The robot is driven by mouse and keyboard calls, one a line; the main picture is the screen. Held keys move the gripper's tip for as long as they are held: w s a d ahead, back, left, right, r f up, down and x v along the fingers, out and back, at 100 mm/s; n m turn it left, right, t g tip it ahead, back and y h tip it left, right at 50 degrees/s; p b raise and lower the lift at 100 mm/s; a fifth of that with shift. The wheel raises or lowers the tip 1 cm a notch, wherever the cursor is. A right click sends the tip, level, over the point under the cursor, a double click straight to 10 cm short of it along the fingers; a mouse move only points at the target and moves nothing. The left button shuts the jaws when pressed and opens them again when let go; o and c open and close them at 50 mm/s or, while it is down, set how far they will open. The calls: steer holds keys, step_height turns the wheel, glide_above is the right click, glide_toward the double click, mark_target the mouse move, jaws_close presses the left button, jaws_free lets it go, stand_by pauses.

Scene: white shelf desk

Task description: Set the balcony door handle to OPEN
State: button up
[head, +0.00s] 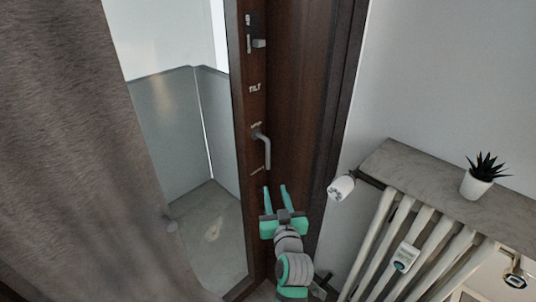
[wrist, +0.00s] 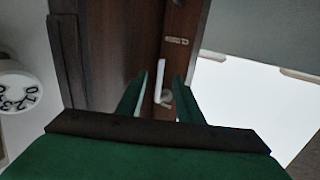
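The balcony door handle (head: 267,150) is a grey lever on the dark brown door frame. In the head view its lever hangs down from its pivot. A label above it reads TILT (head: 254,88); a label just above the pivot (head: 256,125) and one beside the lever's lower end (head: 257,170) are too small to read. My gripper (head: 275,188) is open and empty, with its fingertips just below the lever's end in the picture. In the wrist view the handle (wrist: 161,80) shows between the two green fingers (wrist: 160,82), with no visible contact.
A radiator (head: 415,235) with a white thermostat knob (head: 341,188) stands right of the door, under a shelf (head: 390,160) holding a potted plant (head: 476,183). The knob also shows in the wrist view (wrist: 18,95). A grey curtain (head: 70,130) hangs left. A second latch (head: 258,43) sits higher up.

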glide_toward(269, 155)
steer(key=shift+n+y, duration=0.3)
steer(key=w, duration=0.3)
steer(key=w+a, duration=0.1)
steer(key=w, duration=0.3)
steer(key=w+a, duration=0.1)
steer(key=w, duration=0.2)
steer(key=shift+w, duration=0.4)
steer(key=shift+f, duration=0.1)
jaws_close()
